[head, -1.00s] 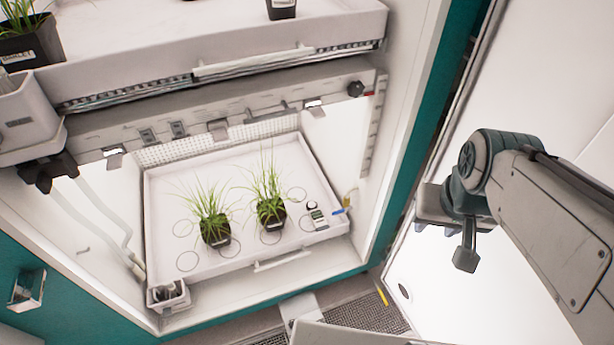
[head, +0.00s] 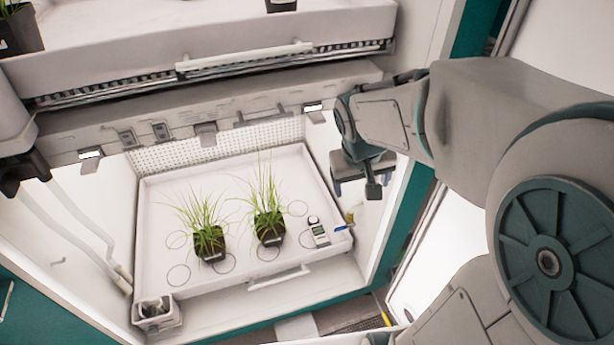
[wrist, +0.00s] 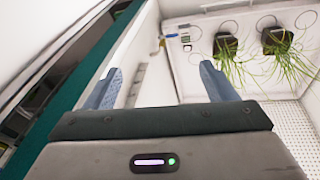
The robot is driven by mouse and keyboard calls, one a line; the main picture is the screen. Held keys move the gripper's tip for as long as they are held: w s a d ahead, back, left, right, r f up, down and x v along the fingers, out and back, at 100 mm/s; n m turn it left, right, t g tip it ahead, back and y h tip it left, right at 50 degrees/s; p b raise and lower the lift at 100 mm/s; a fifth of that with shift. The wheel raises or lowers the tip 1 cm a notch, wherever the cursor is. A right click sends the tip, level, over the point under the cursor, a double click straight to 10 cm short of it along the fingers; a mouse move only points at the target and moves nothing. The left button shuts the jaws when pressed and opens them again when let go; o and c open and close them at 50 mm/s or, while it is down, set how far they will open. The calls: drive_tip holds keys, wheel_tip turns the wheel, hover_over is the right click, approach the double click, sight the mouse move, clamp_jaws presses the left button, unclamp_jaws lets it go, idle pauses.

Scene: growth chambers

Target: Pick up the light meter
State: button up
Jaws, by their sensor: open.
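The light meter (head: 319,233) is a small pale handheld device with a dark screen and a round sensor at its top. It lies on the white tray (head: 180,279) of the lower chamber, right of two potted grasses. It also shows in the wrist view (wrist: 187,41), near the tray's edge. My gripper (head: 372,190) is at the right side of the chamber opening, above and right of the meter and apart from it. In the wrist view my gripper (wrist: 158,85) has its two fingers wide apart with nothing between them.
Two potted grasses (head: 209,243) (head: 270,226) stand on the tray left of the meter. A blue and yellow item (head: 348,219) lies at the tray's right edge. An upper shelf (head: 120,60) overhangs the opening. A small bin (head: 157,313) sits at the front left corner.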

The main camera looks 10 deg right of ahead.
drive_tip(key=w+f+n+b, duration=0.1)
drive_tip(key=w+f+b, duration=0.4)
drive_tip(key=w+f, duration=0.55)
drive_tip(key=y+b, duration=0.3)
drive_tip(key=b, duration=1.4)
hover_over(318, 231)
drive_tip(key=s, duration=0.2)
drive_tip(key=shift+n+t, duration=0.4)
drive_tip(key=f, duration=4.5)
drive_tip(key=shift+d+f, duration=0.2)
drive_tip(key=shift+d, duration=0.05)
drive_tip(key=shift+b+x, duration=1.05)
drive_tip(key=shift+x, duration=1.95)
drive_tip(key=shift+d, duration=0.1)
drive_tip(key=c, duration=1.3)
drive_tip(key=shift+r, duration=0.1)
